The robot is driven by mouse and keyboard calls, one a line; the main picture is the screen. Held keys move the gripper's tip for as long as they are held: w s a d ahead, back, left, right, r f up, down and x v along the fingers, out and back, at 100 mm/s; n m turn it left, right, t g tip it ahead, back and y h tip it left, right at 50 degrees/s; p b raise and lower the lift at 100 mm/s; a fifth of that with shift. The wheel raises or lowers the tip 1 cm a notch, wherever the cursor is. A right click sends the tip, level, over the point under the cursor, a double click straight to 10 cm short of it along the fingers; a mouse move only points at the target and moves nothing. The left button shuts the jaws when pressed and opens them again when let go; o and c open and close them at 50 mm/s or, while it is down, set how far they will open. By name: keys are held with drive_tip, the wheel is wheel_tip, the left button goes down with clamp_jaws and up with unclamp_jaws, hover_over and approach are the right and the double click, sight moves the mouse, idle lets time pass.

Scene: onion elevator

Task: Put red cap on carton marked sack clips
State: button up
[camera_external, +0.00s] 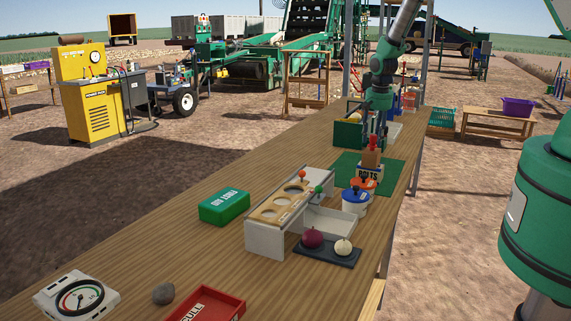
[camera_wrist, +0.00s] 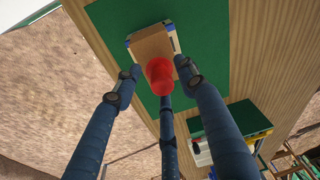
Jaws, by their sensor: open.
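A red cap (camera_wrist: 159,74) shows in the wrist view over the brown top of a carton (camera_wrist: 150,45). In the external view the cap (camera_external: 373,142) is just above the carton marked BOLTS (camera_external: 368,173), on the green mat (camera_external: 345,168). I cannot tell whether cap and carton touch. My gripper (camera_wrist: 160,82) has three dark blue fingers, open and spread around the cap. In the external view my gripper (camera_external: 375,138) points down over that carton. I cannot make out a carton marked sack clips.
Jars with orange (camera_external: 363,183) and blue lids (camera_external: 355,196) stand close in front of the carton. A holed wooden rack (camera_external: 281,202), a dark tray with two onions (camera_external: 327,252) and a green box (camera_external: 224,207) are nearer.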

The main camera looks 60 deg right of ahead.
sight(375, 147)
drive_tip(key=shift+r, duration=0.15)
wheel_tip(375, 147, up, 12)
drive_tip(key=a+b, duration=0.1)
drive_tip(key=shift+s+a, duration=0.15)
drive_tip(key=shift+s, duration=0.3)
idle(0.8)
